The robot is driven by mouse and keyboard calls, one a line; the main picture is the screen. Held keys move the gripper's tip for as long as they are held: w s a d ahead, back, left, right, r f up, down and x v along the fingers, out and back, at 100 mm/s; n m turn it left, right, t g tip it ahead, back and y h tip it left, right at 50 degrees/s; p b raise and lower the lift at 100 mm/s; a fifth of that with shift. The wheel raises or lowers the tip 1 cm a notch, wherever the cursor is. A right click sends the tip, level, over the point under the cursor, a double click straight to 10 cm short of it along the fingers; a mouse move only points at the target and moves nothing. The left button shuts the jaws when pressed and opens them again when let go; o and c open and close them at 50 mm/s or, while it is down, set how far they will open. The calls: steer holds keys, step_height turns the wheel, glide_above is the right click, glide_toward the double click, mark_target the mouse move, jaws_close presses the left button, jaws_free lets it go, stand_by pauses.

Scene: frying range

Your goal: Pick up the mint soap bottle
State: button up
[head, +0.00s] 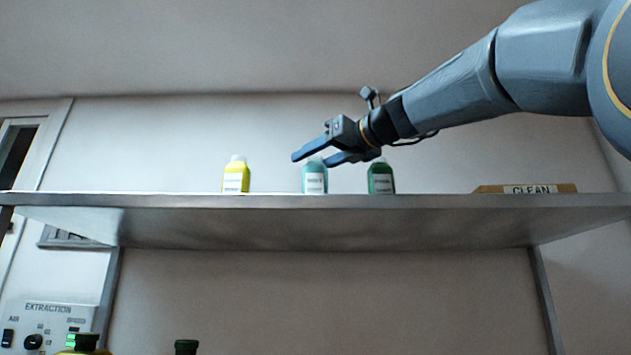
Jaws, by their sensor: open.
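The mint soap bottle (315,181) is light teal with a white label and stands upright on a metal shelf (330,202), between a yellow bottle and a dark green bottle. My gripper (309,158) is open, with its two blue fingers pointing left and slightly down. In the head view the fingers overlap the top of the mint bottle and hide part of its cap. I cannot tell the depth between the fingers and the bottle, or whether they touch. Nothing shows held between the fingers.
A yellow bottle (236,178) stands left of the mint one, and a dark green bottle (381,179) stands close on its right. A tan "CLEAN" sign (527,189) lies further right. An extraction panel (47,325) and dark bottle caps (186,347) show below the shelf.

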steer(key=p+x, duration=0.1)
steer(key=x, duration=0.3)
steer(key=shift+d+r+p, duration=0.1)
steer(key=shift+r+p, duration=0.05)
steer(key=shift+p, duration=0.2)
steer(key=shift+d, duration=0.1)
jaws_close()
